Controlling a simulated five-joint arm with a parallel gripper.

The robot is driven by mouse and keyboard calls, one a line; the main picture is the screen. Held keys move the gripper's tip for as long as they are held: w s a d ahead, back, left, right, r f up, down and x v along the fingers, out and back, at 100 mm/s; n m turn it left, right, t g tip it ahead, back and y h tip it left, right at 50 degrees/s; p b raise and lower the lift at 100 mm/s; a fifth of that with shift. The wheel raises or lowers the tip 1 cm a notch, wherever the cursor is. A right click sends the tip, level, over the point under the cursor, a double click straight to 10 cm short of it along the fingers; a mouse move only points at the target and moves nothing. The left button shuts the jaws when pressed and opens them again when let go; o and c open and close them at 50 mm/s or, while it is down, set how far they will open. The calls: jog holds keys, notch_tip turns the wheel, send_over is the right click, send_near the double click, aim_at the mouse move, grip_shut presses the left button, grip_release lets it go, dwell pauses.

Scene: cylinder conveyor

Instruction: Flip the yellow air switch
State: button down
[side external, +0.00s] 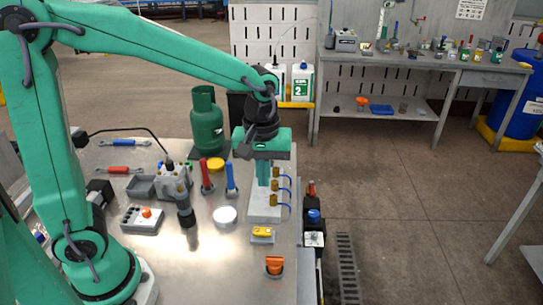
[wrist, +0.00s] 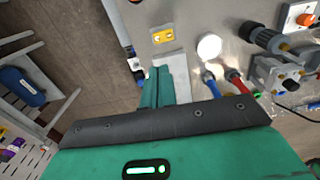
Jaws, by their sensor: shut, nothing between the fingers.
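The yellow switch (side external: 262,232) sits on a small pale plate near the right edge of the metal table. It also shows in the wrist view (wrist: 163,36), beyond my fingertips. My gripper (side external: 263,176) points down above the white block with brass valves, behind the yellow switch in the side view and apart from it. Its green fingers are shut together and empty, also seen in the wrist view (wrist: 158,78). The switch's exact position is too small to tell.
Brass valves with blue levers (side external: 280,187) stand close to my fingers. An orange knob (side external: 274,264) is nearer the front. A white round disc (side external: 225,215), blue tool (side external: 231,180) and red tool (side external: 207,178) lie left. The green gas cylinder (side external: 206,122) stands behind.

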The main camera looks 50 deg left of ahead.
aim_at(266, 231)
jog(key=shift+w+d+f, duration=0.2)
jog(key=shift+f, duration=0.05)
jog(key=shift+f, duration=0.15)
notch_tip(266, 231, down, 14)
jog(key=shift+r, duration=0.1)
dwell(1.0)
dwell(0.3)
jog(key=shift+g, duration=0.3)
jog(key=shift+s+a, duration=0.5)
